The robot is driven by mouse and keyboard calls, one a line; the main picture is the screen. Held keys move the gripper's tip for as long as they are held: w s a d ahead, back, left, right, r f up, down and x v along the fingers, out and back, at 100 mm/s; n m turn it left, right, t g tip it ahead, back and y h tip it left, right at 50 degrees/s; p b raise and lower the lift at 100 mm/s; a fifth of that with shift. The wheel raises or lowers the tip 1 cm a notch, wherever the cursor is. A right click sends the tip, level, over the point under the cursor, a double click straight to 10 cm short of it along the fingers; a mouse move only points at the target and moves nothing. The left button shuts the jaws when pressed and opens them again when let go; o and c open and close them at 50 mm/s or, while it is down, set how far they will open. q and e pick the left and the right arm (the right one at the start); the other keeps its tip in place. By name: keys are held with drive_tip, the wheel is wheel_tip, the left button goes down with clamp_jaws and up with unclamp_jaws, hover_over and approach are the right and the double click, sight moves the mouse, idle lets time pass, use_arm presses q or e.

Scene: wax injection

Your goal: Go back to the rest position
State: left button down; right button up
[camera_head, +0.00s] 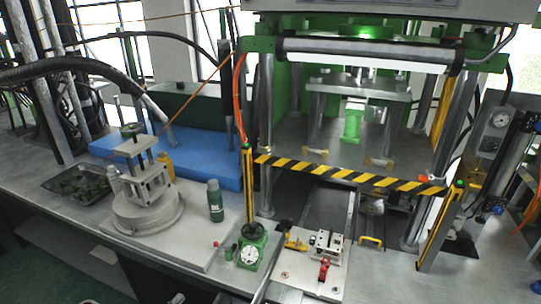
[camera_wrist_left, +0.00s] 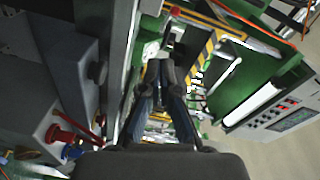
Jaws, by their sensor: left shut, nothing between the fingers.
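My left gripper (camera_wrist_left: 160,68) shows in the left wrist view. Its two dark bluish fingers run up the middle of the picture and lie close together, shut with nothing between them. In that view it points toward the press area and appears clear of any object. In the head view I cannot clearly make out its fingertips near the bottom edge. I do not see my right gripper in either view.
A green press with a striped yellow-black bar (camera_head: 345,174) stands at the right. On the grey bench are a clamp fixture (camera_head: 147,207), a green bottle (camera_head: 215,202), a dial gauge (camera_head: 249,254), a blue block (camera_head: 205,153) and a dark tray (camera_head: 50,181).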

use_arm(q)
drive_tip(key=s+d+f+n+g+y, duration=0.2)
drive_tip(key=s+d+f+n+y, duration=0.15)
drive_tip(key=s+n, duration=0.3)
drive_tip(key=s+d+f+n+g+y, duration=0.2)
drive_tip(key=s+d+f+n+y, duration=0.1)
drive_tip(key=s+f+n+y, duration=0.25)
drive_tip(key=s+d+n+g+h, duration=0.1)
drive_tip(key=s+d+n+g, duration=0.2)
drive_tip(key=s, duration=0.9)
drive_tip(key=s+d+n+g, duration=0.25)
drive_tip(key=s+g, duration=0.25)
drive_tip(key=s, duration=0.7)
wheel_tip(320, 180, down, 28)
drive_tip(key=s+a+g, duration=0.1)
drive_tip(key=s+g, duration=0.1)
drive_tip(key=s+a+f, duration=0.3)
drive_tip(key=s+f, duration=1.1)
drive_tip(key=s, duration=0.3)
drive_tip(key=shift+g, duration=0.4)
use_arm(e)
drive_tip(key=shift+s, duration=0.35)
